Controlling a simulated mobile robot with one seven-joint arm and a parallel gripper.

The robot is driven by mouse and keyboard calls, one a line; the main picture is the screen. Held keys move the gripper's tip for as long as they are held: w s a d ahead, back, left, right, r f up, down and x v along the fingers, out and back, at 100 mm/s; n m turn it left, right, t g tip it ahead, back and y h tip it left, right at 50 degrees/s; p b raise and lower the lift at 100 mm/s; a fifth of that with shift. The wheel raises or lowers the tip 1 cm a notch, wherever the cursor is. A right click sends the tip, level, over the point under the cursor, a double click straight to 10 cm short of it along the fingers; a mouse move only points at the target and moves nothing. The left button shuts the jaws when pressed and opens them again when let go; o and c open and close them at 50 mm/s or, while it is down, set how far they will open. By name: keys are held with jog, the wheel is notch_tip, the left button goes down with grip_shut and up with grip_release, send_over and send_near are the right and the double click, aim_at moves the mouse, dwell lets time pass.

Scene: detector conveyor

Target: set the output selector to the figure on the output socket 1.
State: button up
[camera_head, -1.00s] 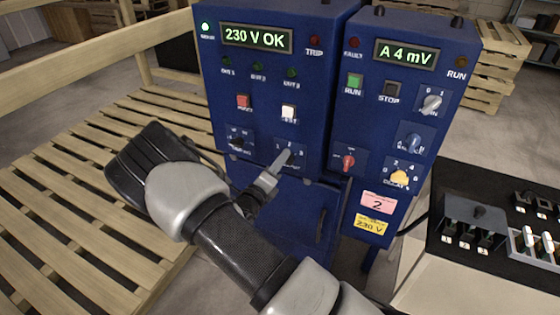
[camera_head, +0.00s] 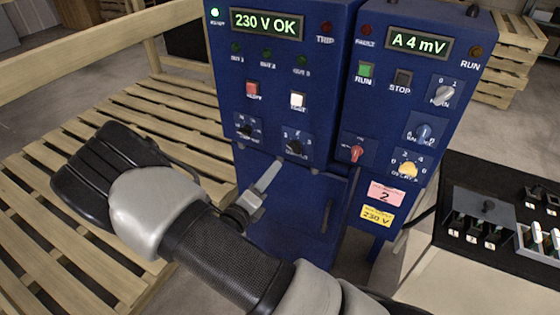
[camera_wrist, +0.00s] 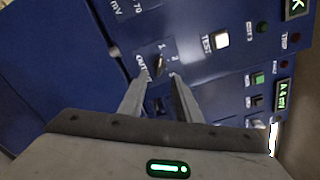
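The output selector (camera_head: 294,146) is a small dark knob on a blue plate marked 1 to 3, low on the larger blue cabinet. It also shows in the wrist view (camera_wrist: 160,64), beside the word OUTPUT, just beyond the fingertips. I cannot tell surely which figure it points at. My gripper (camera_head: 276,166) is below and left of it in the head view, apart from it. The wrist view shows my gripper's fingers (camera_wrist: 160,80) apart with nothing between them. A pink label (camera_head: 385,195) with the figure 2 is on the smaller cabinet; its small print is unreadable.
Another dark knob (camera_head: 246,131) is left of the selector. A red button (camera_head: 253,89) and a white button (camera_head: 298,100) are above.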

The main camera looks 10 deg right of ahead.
jog(key=v, duration=0.5)
jog(key=shift+s+a, duration=0.25)
jog(key=shift+s, duration=0.1)
